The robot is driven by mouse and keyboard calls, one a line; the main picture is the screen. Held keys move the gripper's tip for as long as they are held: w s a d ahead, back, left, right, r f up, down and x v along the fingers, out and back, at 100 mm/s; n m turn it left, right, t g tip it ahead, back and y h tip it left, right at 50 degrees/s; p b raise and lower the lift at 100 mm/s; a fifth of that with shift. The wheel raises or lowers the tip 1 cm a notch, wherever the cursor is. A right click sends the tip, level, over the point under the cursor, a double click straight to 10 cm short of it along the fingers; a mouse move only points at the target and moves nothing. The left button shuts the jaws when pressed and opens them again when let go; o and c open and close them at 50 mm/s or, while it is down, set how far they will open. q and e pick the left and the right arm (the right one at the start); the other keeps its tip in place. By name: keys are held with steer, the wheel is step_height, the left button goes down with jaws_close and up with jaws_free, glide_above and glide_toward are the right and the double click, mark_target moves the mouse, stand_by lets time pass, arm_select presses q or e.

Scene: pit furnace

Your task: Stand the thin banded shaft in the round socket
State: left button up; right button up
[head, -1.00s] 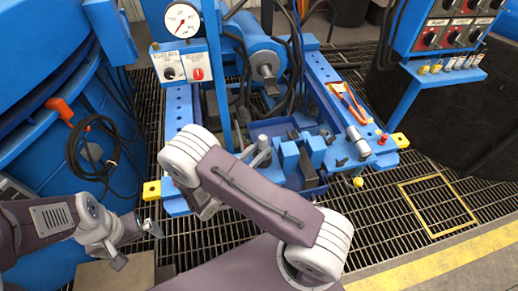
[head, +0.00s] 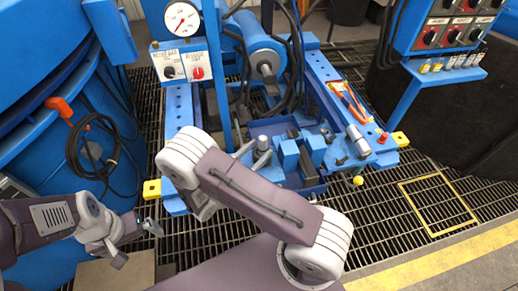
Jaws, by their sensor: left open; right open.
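I cannot make out the thin banded shaft for certain. A short grey cylinder (head: 358,140) lies on the right blue rail, with small dark parts beside it, too small to tell apart. I cannot pick out the round socket; my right arm hides part of the blue frame. My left gripper (head: 137,243) is open and empty, low at the left, in front of the frame's yellow-tipped corner. My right gripper (head: 252,153) seems to be the grey fingers showing past my arm, over the blue tray area. It is open, and I see nothing held in it.
Orange-handled pliers (head: 347,100) lie on the right rail (head: 325,75). A gauge (head: 182,20) and hoses rise behind. Open grating lies at the right.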

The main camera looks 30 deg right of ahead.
steer(key=p+v, duration=0.1)
steer(key=v, duration=0.7)
steer(key=shift+a+r, duration=0.1)
steer(key=shift+a, duration=0.1)
stand_by(0.3)
